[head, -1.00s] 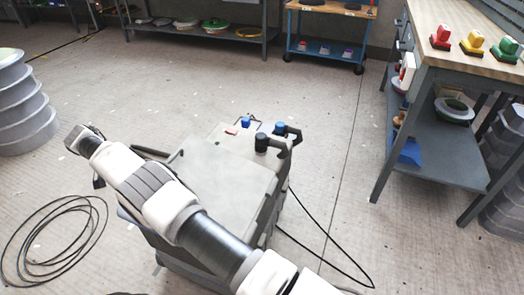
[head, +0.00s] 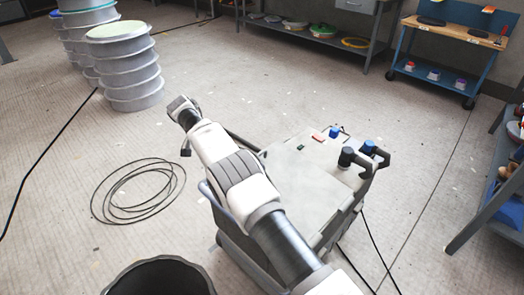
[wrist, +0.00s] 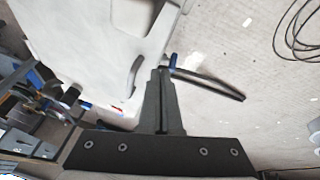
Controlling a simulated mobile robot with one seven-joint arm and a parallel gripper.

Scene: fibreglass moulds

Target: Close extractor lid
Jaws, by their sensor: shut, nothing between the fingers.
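The extractor (head: 335,150) is a boxy grey machine on the floor, right of centre in the head view. Its pale flat lid (head: 300,180) lies across the top; I cannot tell whether it is fully down. Blue and black knobs and a dark handle stand at its far right corner. My arm crosses in front of its left side, and the fingers cannot be made out there. In the wrist view my gripper (wrist: 164,72) is shut and empty, beside the pale extractor body (wrist: 95,40).
A coiled black cable (head: 140,190) lies on the floor at left. A black bin (head: 160,275) stands at the bottom edge. Ribbed grey moulds (head: 125,70) stand at the upper left. A blue cart (head: 440,65) stands at the back right. The floor behind the extractor is open.

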